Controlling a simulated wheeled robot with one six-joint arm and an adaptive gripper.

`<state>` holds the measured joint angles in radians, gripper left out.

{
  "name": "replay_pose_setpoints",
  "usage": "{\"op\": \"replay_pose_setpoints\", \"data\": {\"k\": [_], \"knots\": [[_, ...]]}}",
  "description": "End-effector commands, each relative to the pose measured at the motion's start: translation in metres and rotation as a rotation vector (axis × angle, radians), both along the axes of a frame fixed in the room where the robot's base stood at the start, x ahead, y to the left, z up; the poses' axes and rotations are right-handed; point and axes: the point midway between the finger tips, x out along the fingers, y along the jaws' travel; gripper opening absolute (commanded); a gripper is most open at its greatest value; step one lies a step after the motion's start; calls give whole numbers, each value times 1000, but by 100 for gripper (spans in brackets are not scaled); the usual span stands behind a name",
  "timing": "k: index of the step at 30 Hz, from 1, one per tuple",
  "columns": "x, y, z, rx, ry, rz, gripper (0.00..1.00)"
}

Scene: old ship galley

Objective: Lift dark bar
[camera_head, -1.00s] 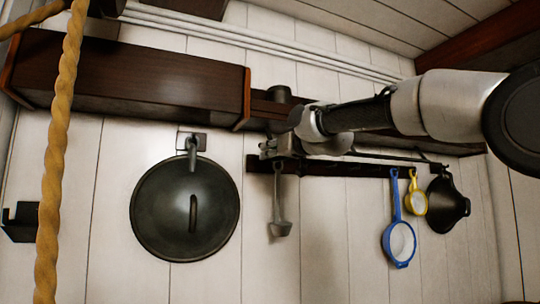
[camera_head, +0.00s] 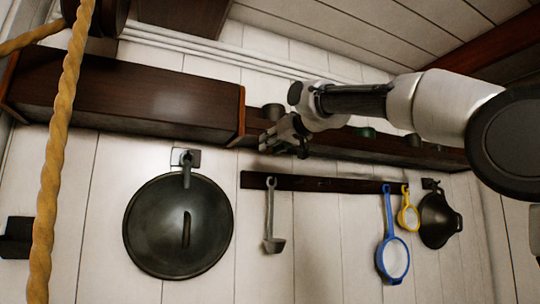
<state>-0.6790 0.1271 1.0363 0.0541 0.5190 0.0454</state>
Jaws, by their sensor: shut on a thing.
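My gripper (camera_head: 280,141) is at the middle of the camera_head view, in front of the lower edge of the brown shelf and above the wall rack. It is shut. A small dark piece (camera_head: 303,151) shows at its fingers, which I take to be the dark bar. Its full length does not stand out against the dark shelf, and the grip itself is too small to see clearly. The arm reaches in from the right.
The brown shelf (camera_head: 130,98) juts from the plank wall. Below hang a large dark lid (camera_head: 165,237), a rack (camera_head: 335,185) with a grey ladle (camera_head: 272,220), blue strainer (camera_head: 392,250) and yellow strainer (camera_head: 408,215), and a black pan (camera_head: 437,220). A rope (camera_head: 60,150) hangs at left.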

Motion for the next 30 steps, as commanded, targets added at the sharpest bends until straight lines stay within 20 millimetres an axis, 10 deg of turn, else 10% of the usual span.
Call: {"op": "replay_pose_setpoints", "data": {"k": [28,29,30], "knots": [[-4,-2,31,5,-6,0,0],[-4,-2,31,5,-6,0,31],[-3,-2,31,5,-5,0,39]]}}
